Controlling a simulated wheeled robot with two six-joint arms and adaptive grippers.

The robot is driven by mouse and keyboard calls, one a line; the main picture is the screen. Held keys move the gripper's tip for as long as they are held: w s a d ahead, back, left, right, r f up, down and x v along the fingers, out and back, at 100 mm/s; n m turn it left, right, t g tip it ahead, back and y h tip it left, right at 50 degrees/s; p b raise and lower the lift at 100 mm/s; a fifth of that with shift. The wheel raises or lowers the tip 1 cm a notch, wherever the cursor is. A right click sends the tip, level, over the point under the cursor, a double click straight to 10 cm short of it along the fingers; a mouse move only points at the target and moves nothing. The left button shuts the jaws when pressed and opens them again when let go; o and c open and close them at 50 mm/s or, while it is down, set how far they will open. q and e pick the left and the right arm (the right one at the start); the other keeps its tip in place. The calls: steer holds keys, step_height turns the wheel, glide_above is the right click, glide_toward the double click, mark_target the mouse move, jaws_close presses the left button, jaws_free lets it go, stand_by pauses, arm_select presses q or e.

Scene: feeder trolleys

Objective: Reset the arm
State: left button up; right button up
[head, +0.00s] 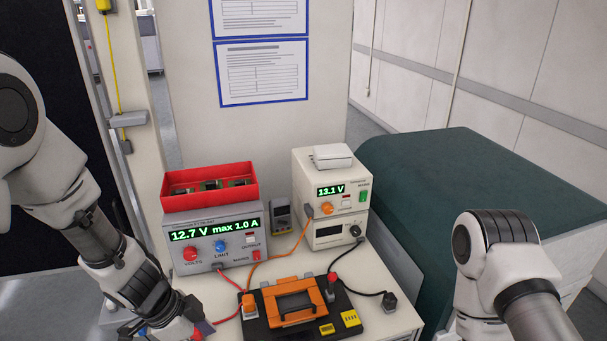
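My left arm comes in from the left and reaches down to the bottom edge. My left gripper (178,328) is at the bottom left, just left of the black battery unit (355,322). Its fingers are cut off or hidden, so I cannot tell if it is open or shut. A small red and blue piece shows beside it, too small to make out. My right arm is at the lower right, bent, with its gripper outside the view.
A grey power supply (228,228) reading 12.7 V carries a red bin (208,171) of boards. Stacked white instruments (321,194) read 13.1 V. A small meter (281,215) stands between. Orange and red cables (273,258) cross the trolley. A green-topped cabinet (480,170) stands right.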

arm_select(q)
steer(key=s+d+f+n+g+h+b, duration=0.1)
steer(key=s+f+n+g+b, duration=0.3)
steer(key=s+f, duration=0.6)
steer(key=s+d+f+n+b, duration=0.15)
steer(key=s+f+n, duration=0.4)
steer(key=f, duration=0.75)
steer(key=s+a+f+n+t+y+b, duration=0.1)
steer(key=s+a+f+n+t+y, duration=0.1)
steer(key=a+f+n+y, duration=0.3)
steer(key=a+t, duration=0.1)
steer(key=a, duration=0.3)
steer(key=shift+s+a+n+b, duration=0.3)
steer(key=shift+n, duration=0.05)
arm_select(e)
step_height(320, 180, down, 8)
steer(key=shift+w+r, duration=0.2)
steer(key=shift+w, duration=0.15)
arm_select(q)
steer(key=shift+f, duration=0.1)
